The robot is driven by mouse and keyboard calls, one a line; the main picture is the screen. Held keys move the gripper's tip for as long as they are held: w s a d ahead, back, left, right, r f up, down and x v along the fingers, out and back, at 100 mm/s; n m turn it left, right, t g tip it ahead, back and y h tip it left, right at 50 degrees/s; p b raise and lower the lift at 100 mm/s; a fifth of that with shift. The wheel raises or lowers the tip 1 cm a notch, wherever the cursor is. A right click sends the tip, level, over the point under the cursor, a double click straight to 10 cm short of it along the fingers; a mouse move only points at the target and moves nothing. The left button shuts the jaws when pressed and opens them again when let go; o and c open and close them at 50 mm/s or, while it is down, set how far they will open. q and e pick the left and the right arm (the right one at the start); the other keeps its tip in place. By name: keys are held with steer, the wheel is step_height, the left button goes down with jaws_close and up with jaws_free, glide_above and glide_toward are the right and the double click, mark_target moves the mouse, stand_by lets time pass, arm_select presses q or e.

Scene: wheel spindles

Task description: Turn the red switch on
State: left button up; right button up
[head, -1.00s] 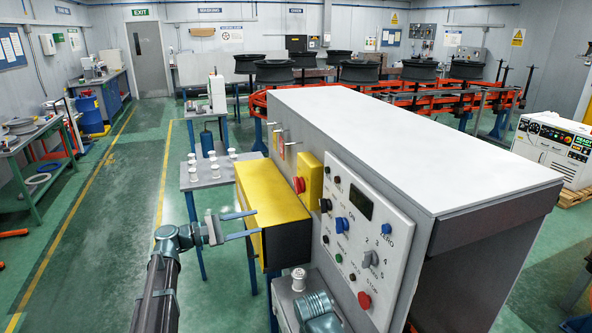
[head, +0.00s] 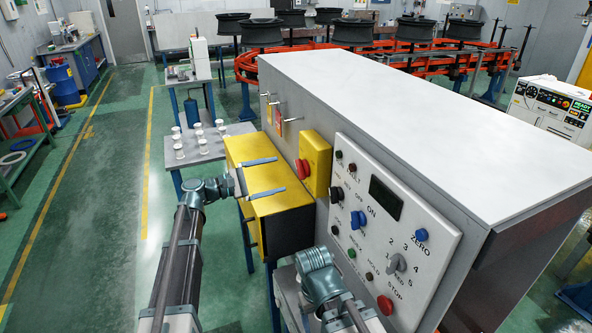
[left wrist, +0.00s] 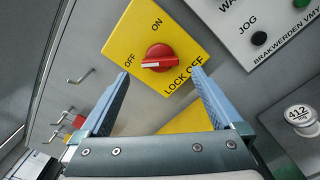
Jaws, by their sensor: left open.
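The red switch (head: 303,168) is a round knob on a yellow plate (head: 318,155) on the side of the grey cabinet. In the left wrist view the red switch (left wrist: 158,55) has its white mark toward the OFF label; ON is printed above. My left gripper (head: 278,175) is open and empty, its fingers pointing at the switch from the left. In the left wrist view the switch shows between and just beyond the left gripper's fingertips (left wrist: 160,71), seemingly apart from them. Part of my right arm shows low in the head view, but its fingers do not.
A white control panel (head: 400,215) with buttons and knobs is to the right of the switch. A yellow-topped box (head: 285,204) stands under the left gripper. Hooks (head: 289,120) stick out left of the plate. White spools (head: 179,151) stand on a small table.

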mark_target(298, 170)
arm_select(q)
steer(key=x, duration=0.7)
steer(key=shift+w+d, duration=0.15)
steer(key=shift+d, duration=0.1)
steer(key=c, duration=1.2)
